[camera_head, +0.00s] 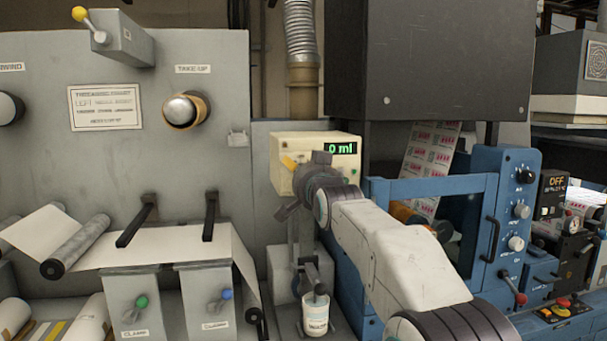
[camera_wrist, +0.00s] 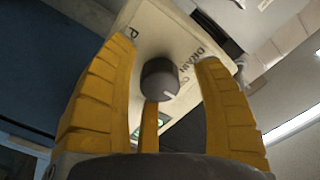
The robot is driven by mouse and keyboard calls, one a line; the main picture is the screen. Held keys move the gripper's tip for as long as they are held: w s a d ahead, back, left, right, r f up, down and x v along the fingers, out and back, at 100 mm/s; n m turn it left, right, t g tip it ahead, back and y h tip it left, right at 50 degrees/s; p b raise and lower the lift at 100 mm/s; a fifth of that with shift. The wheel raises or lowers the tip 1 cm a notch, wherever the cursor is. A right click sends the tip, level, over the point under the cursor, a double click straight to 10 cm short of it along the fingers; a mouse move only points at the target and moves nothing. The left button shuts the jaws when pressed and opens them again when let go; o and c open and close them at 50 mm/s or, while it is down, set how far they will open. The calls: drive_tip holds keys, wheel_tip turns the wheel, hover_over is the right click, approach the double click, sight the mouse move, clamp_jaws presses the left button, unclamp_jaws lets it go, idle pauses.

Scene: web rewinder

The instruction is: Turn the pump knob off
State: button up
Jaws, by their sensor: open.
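The pump unit is a cream box (camera_head: 290,142) in the middle of the head view, with a green display (camera_head: 342,148) reading "0 ml". In the wrist view its face is tilted, with lettering that includes "DRAIN". A dark grey round knob (camera_wrist: 159,79) with a pale pointer mark stands out from that face. My gripper (camera_head: 292,163) is in front of the box and hides part of its face. In the wrist view its yellow fingers are spread open around the knob, with visible gaps on both sides. I cannot tell how deep the knob sits between them.
A grey rewinder panel (camera_head: 120,190) with a take-up roller (camera_head: 185,109) stands at left. A blue frame (camera_head: 500,230) with knobs and levers is at right. A dark cabinet (camera_head: 440,60) hangs above. A small white labelled cup (camera_head: 316,315) stands below the box.

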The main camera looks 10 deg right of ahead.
drive_tip(key=s, duration=1.2)
idle(0.3)
idle(0.4)
drive_tip(key=s+f+n+g, duration=0.3)
drive_tip(key=s+f+g, duration=0.2)
drive_tip(key=f, duration=0.7)
drive_tip(key=s+f+n+g, duration=0.3)
drive_tip(key=s+f+g, duration=0.2)
drive_tip(key=f, duration=0.7)
drive_tip(key=s+f+n+g+p, duration=0.1)
drive_tip(key=s+f, duration=0.3)
drive_tip(key=s, duration=0.7)
drive_tip(key=s+f+g+p, duration=0.1)
drive_tip(key=s+f+g, duration=0.2)
drive_tip(key=s, duration=0.8)
drive_tip(key=shift+s+f+n+g, duration=0.3)
drive_tip(key=shift+s+f+n, duration=0.1)
drive_tip(key=shift+f, duration=0.2)
